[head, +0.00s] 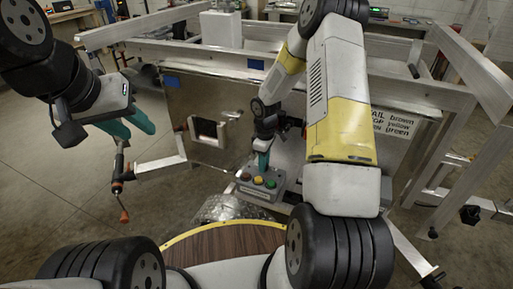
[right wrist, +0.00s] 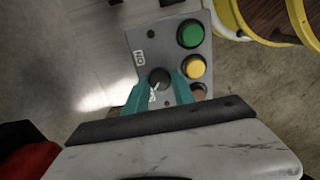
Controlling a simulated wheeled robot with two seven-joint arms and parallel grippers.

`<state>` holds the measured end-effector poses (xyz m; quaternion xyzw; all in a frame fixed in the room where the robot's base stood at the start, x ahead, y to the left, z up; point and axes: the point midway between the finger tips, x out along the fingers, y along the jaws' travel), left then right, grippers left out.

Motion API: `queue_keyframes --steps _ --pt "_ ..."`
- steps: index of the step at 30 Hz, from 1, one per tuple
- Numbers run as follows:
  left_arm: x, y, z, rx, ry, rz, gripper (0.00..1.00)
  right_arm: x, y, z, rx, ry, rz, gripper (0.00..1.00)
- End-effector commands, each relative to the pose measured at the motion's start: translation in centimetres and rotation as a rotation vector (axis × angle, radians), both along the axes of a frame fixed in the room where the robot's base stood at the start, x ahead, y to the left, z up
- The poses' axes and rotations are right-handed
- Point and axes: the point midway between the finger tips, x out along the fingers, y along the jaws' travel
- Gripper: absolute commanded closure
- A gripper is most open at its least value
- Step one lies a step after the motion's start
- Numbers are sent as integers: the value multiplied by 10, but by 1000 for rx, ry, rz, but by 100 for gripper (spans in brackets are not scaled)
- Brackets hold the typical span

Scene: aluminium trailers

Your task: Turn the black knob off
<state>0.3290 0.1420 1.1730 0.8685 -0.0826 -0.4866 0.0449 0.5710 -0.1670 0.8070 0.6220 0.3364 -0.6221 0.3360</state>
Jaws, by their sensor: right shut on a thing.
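The black knob (right wrist: 159,78) sits on a grey control box (right wrist: 148,45), next to a printed "ON" label. My right gripper (right wrist: 160,90) has its teal fingers on both sides of the knob and is shut on it. In the head view my right gripper (head: 263,163) reaches down to the box (head: 280,185), and the knob is hidden there. My left gripper (head: 140,122) hangs at the left, away from the box, with its teal fingers spread apart and nothing between them.
An aluminium trailer frame (head: 225,70) stands behind the box. Open floor (head: 50,190) is at the left.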

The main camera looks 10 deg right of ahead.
Motion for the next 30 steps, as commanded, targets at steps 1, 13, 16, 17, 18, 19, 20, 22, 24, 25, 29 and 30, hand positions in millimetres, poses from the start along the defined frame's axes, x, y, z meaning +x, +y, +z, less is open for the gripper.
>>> queue_keyframes --steps 1,13,16,17,18,19,20,22,24,25,29,30 --pt "0 0 0 0 0 0 64 1 0 1 -1 -2 3 100" --pt "0 0 0 0 0 0 64 1 0 1 -1 -2 2 48" --pt "0 0 0 0 0 0 64 1 0 0 -1 -1 1 48" --pt "0 0 0 0 0 0 64 0 0 0 -1 -1 1 48" --pt "0 0 0 0 0 0 64 0 0 0 -1 -1 1 48" --pt "0 0 0 0 0 0 64 0 0 0 -1 -1 1 48" --pt "0 0 0 0 0 0 64 0 0 0 -1 -1 1 48" --pt "0 0 0 0 0 0 64 0 0 1 -1 -1 1 48" --pt "0 0 0 0 0 0 64 1 0 4 -1 -2 1 48" --pt "0 0 0 0 0 0 64 1 -1 7 -1 -2 0 48" --pt "0 0 0 0 0 0 64 1 -1 26 -1 -4 -2 48" --pt "0 0 0 0 0 0 64 1 -1 34 -1 -5 0 48"
